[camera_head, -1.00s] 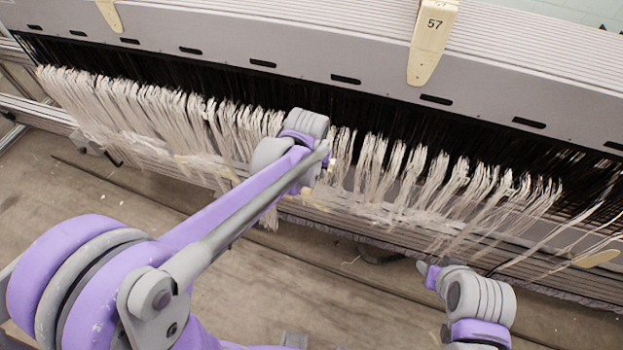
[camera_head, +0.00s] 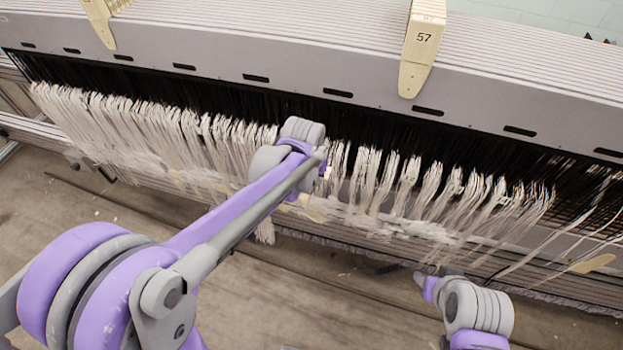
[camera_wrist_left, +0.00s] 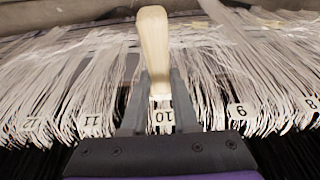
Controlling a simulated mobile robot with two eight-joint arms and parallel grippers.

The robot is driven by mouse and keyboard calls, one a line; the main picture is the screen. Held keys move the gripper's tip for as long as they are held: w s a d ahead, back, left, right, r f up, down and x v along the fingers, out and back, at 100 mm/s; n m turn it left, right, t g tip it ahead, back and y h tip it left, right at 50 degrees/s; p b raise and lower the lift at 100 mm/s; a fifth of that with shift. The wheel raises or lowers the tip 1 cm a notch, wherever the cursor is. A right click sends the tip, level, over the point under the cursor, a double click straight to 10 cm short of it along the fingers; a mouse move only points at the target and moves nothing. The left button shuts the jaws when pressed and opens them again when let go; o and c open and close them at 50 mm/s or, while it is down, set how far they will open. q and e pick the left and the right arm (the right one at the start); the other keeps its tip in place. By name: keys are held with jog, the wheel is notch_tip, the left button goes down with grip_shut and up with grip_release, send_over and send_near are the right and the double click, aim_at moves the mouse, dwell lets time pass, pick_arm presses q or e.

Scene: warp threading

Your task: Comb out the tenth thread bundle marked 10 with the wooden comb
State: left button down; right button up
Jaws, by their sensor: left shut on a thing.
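In the left wrist view, the tag marked 10 (camera_wrist_left: 163,117) shows upside down between my gripper fingers. The threads of bundle 10 run near the fingers and are partly hidden by them. My left gripper (camera_wrist_left: 160,98) is shut on the wooden comb (camera_wrist_left: 153,45), whose pale rounded handle points up the picture. The comb's teeth are not visible, so I cannot tell how they meet the threads. In the head view, my left wrist is over the middle of the thread row and hides the gripper.
Neighbouring bundles carry tags 9 (camera_wrist_left: 237,111), 11 (camera_wrist_left: 91,121) and 12 (camera_wrist_left: 35,124). Pale thread bundles (camera_head: 110,120) hang along the grey machine beam (camera_head: 290,75). A wooden block marked 57 (camera_head: 423,42) sits on the beam. Bare floor (camera_head: 280,290) lies in front.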

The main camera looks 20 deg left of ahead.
pick_arm(q)
jog(key=shift+w, duration=0.45)
jog(key=shift+w, duration=0.1)
pick_arm(e)
jog(key=shift+s+f, duration=0.1)
jog(key=shift+f, duration=0.1)
dwell(0.5)
pick_arm(q)
jog(key=shift+f+b, duration=1.25)
jog(key=shift+f, duration=0.55)
jog(key=s+b+x, duration=0.2)
jog(key=b+x, duration=0.5)
jog(key=x, duration=0.3)
jog(key=s+f+b+x, duration=0.1)
jog(key=s+b+x, duration=0.1)
jog(key=b+x, duration=0.5)
jog(key=x, duration=0.4)
jog(key=shift+s+b, duration=0.35)
jog(key=shift+s, duration=0.05)
pick_arm(e)
jog(key=s+f+g, duration=0.1)
jog(key=s+f, duration=0.2)
jog(key=f, duration=1.6)
jog(key=shift+s+f, duration=0.2)
jog(key=shift+f, duration=0.1)
pick_arm(q)
jog(key=shift+a+f, duration=0.1)
jog(key=shift+a, duration=0.05)
jog(key=shift+s, duration=0.1)
